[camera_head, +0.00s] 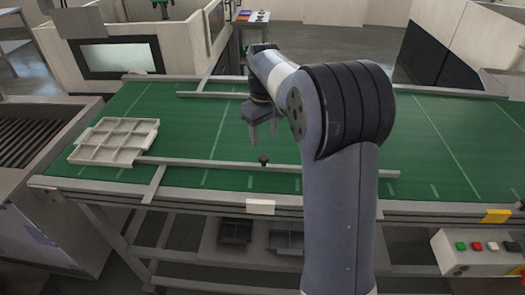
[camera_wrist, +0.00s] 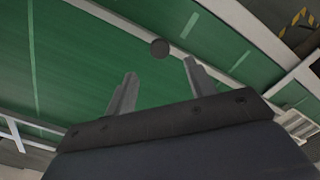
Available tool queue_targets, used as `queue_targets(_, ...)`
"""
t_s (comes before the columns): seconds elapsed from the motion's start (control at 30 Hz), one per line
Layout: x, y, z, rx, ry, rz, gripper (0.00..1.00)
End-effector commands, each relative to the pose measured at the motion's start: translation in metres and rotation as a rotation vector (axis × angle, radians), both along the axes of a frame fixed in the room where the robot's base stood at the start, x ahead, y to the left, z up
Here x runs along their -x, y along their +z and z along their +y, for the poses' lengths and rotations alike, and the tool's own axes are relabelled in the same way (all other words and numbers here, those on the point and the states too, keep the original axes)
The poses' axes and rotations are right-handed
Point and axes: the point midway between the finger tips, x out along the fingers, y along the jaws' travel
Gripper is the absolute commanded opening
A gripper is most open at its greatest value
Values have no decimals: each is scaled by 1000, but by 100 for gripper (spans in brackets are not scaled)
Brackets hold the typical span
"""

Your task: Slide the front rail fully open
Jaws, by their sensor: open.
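The front rail (camera_head: 210,164) is a thin grey bar lying across the near part of the green belt (camera_head: 190,120), with part of its right side hidden behind my arm. A small dark round knob (camera_head: 264,160) stands on it. My gripper (camera_head: 263,136) hangs above the belt, its fingers pointing down, just above and behind the knob in the head view. In the wrist view my gripper (camera_wrist: 160,69) is open and empty. There the knob (camera_wrist: 160,48) shows just beyond the fingertips, roughly between them, with the rail (camera_wrist: 122,24) running diagonally past it.
A pale compartment tray (camera_head: 116,141) sits on the belt at the left, close to the rail's left end. A cross bar (camera_head: 153,185) lies near that end. A rear rail (camera_head: 212,95) lies along the back. A control box with buttons (camera_head: 480,262) is at front right.

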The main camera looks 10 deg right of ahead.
Motion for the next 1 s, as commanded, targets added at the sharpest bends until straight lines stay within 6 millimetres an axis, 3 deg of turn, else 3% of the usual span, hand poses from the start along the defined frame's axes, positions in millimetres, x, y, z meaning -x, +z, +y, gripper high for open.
queue_targets(0.2,1,-43,0,0,-1,4,52)
queue_targets(0.4,0,-70,0,0,-1,1,52)
queue_targets(0.8,0,-80,0,0,-1,-1,52)
queue_targets(1.0,0,-80,0,0,-1,-1,37)
